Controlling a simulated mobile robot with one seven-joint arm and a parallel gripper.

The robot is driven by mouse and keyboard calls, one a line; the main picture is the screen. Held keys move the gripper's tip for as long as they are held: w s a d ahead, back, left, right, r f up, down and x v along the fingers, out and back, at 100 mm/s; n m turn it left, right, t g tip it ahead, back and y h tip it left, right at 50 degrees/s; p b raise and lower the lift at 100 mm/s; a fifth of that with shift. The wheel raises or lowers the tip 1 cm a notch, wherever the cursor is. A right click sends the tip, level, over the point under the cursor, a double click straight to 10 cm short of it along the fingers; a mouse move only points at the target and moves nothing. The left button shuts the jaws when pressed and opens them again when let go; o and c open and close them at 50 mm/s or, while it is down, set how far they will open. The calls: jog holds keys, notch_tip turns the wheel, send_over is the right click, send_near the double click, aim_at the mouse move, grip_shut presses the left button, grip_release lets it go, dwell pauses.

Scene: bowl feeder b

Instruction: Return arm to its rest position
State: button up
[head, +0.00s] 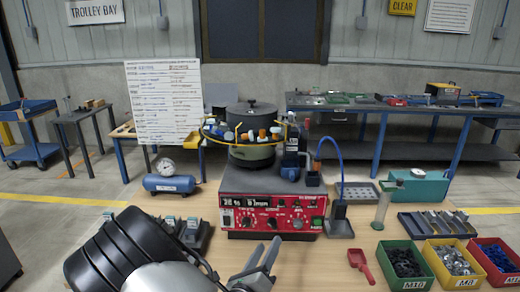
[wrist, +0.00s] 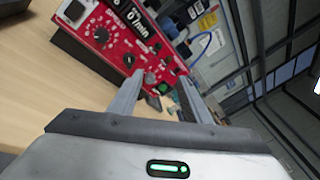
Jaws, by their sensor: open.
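My gripper (head: 262,262) is low in the middle of the head view, in front of the red bowl feeder base (head: 270,205). Its two fingers are apart with nothing between them. In the wrist view my gripper (wrist: 160,95) points toward the red control panel (wrist: 125,40), which appears tilted. My black and grey arm comes in from the lower left of the head view and hides part of the table. The feeder bowl (head: 252,150) on top holds several orange, white and blue pieces.
Bins of fasteners, a green one (head: 404,265) among them, stand at the table's right front beside a red scoop (head: 361,265). A blue air tank (head: 171,184) sits at left. A blue hose (head: 338,160) rises right of the feeder. Bare wood (head: 310,265) lies right of my gripper.

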jog(key=s+d+r+m+g+h+p, duration=0.1)
jog(key=s+d+r+m+g+h, duration=0.3)
jog(key=d+m, duration=0.35)
jog(key=s+d+r+m+g+h+p, duration=0.1)
jog(key=s+d+r+m+g+h, duration=0.1)
jog(key=d+r+m+g, duration=0.45)
jog(key=s+d+r+m+g+y+p, duration=0.3)
jog(key=s+d+r+m+g, duration=0.15)
jog(key=s+d+m, duration=0.4)
jog(key=s+a+r+m+t+y+p, duration=0.2)
jog(key=s+a+r+m+y, duration=0.2)
jog(key=r+m, duration=0.3)
jog(key=s+a+r+m+t+y+p, duration=0.1)
jog(key=s+a+r+m+y, duration=0.4)
jog(key=m, duration=0.6)
notch_tip(320, 180, up, 3)
jog(key=shift+s+a+r+t+p, duration=0.2)
jog(key=shift+s+a+t+p, duration=0.15)
jog(key=shift+s, duration=0.65)
jog(key=shift+d, duration=0.15)
